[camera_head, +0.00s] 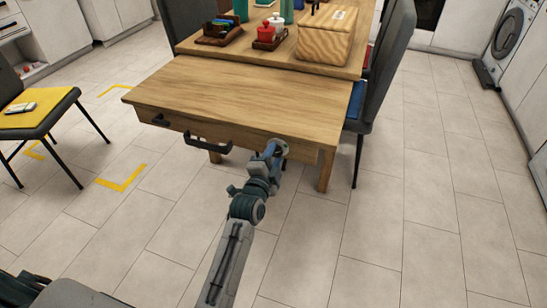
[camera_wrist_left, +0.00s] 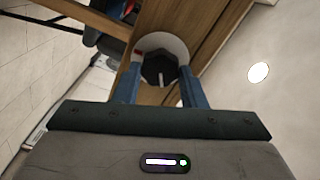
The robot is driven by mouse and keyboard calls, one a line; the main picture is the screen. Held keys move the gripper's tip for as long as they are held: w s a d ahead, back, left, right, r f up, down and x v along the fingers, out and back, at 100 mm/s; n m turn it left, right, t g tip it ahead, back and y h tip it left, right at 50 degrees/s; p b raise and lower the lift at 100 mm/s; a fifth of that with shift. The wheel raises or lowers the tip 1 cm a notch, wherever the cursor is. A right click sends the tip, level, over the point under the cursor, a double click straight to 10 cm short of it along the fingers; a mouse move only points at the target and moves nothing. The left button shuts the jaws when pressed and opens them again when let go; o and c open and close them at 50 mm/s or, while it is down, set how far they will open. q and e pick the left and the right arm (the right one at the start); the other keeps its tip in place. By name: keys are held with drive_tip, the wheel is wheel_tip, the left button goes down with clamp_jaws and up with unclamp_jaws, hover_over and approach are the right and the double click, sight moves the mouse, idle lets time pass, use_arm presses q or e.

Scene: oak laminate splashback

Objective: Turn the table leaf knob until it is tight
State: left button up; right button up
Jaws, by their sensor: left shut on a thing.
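The table leaf knob (camera_wrist_left: 158,67) is dark and many-sided, with a pale mark at its lower edge. It sits on a pale round plate (camera_wrist_left: 177,42) with a red mark at the left, on the wooden side of the table. In the wrist view my left gripper (camera_wrist_left: 160,80) has one blue finger on each side of the knob and is shut on it. In the head view my left gripper (camera_head: 276,149) is at the right part of the table's front side and hides the knob. The table leaf (camera_head: 230,88) is flat and bare. My right gripper is not in view.
A black handle (camera_head: 208,144) sticks out of the table front, left of my gripper. A wooden box (camera_head: 325,38) and a caddy (camera_head: 264,39) stand farther back. Chairs are at the left (camera_head: 35,115) and right (camera_head: 385,70). The floor at the right is clear.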

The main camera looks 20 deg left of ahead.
use_arm(q)
drive_tip(key=shift+f+m, duration=0.15)
drive_tip(key=shift+m, duration=0.15)
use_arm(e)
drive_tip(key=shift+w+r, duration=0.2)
use_arm(q)
drive_tip(key=o, duration=1)
drive_tip(key=s, duration=1.1)
drive_tip(key=shift+a, duration=0.2)
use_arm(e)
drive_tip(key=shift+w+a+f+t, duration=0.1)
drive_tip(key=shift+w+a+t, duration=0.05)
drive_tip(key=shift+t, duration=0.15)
